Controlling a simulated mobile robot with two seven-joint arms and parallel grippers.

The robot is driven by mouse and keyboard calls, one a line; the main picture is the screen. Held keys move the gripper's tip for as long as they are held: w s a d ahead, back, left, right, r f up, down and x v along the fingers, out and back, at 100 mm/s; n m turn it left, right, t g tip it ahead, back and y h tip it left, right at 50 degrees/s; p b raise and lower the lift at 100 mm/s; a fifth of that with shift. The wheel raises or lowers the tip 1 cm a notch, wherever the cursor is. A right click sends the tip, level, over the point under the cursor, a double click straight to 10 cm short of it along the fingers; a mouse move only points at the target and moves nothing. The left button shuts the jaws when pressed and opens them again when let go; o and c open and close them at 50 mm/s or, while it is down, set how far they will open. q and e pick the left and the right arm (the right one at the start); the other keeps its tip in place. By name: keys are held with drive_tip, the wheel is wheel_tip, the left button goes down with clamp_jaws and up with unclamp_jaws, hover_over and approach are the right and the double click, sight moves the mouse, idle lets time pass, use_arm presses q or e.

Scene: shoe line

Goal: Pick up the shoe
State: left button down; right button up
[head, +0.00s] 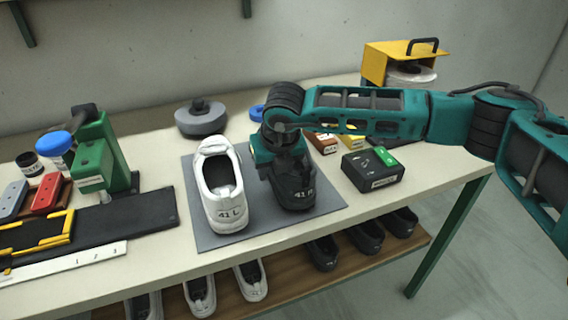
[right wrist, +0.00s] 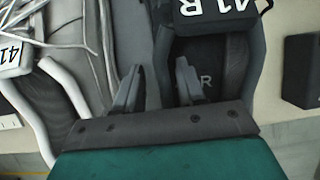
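A black shoe (head: 296,190) marked 41 R stands on the grey mat (head: 262,219), partly hidden by my right gripper. A white shoe (head: 223,193) marked 41 L stands beside it on the left. My right gripper (head: 283,172) is over the black shoe's opening. In the right wrist view the gripper (right wrist: 157,88) has its two fingers apart. The black shoe's side wall (right wrist: 159,62) lies between them, with one finger over the inside of the shoe. I cannot tell whether the fingers touch it. My left gripper is not in view.
A black box (head: 372,170) with a green patch sits right of the mat. A grey round object (head: 201,118) is behind it. A green device (head: 105,155) and a dark board (head: 128,216) are at left. More shoes stand on the lower shelf (head: 284,287).

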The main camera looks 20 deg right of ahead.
idle(0.5)
clamp_jaws()
idle(0.4)
